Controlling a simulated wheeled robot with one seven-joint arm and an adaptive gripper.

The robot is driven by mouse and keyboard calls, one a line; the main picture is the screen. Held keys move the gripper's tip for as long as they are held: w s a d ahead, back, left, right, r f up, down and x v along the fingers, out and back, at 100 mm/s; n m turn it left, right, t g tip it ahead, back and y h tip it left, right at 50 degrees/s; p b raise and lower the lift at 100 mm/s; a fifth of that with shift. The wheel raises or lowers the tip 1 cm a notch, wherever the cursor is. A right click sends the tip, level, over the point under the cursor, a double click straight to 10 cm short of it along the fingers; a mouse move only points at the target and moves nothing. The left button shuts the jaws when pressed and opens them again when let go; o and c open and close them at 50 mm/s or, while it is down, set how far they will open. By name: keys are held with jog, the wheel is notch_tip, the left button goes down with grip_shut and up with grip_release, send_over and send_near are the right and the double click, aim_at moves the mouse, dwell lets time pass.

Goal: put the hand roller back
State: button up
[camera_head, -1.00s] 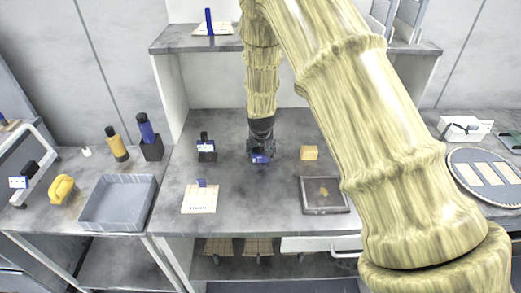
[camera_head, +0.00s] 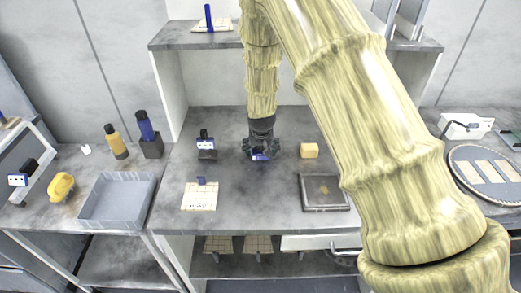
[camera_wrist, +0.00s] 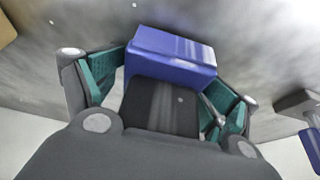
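A blue block with a black part (camera_wrist: 172,55), which I take to be the hand roller, is between the fingers of my gripper (camera_wrist: 165,85) in the wrist view. The teal pads stand on either side, with a gap beside the black part. In the head view my gripper (camera_head: 260,153) is low over the middle of the table, its dark fingers spread around the blue piece (camera_head: 260,157). The fingers hide much of the piece, and its contact with the table is unclear.
A black stand with a blue-and-white label (camera_head: 206,148) is left of my gripper, a yellow block (camera_head: 309,150) right. In front are a pale board (camera_head: 199,200) and a dark framed tray (camera_head: 325,204). A grey bin (camera_head: 118,218) is at left. The front middle table is clear.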

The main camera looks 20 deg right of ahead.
jog(key=shift+r, duration=0.75)
jog(key=b+v, duration=0.2)
jog(key=v, duration=0.9)
jog(key=shift+s+r, duration=0.2)
jog(key=shift+r, duration=0.15)
jog(key=shift+a, duration=0.15)
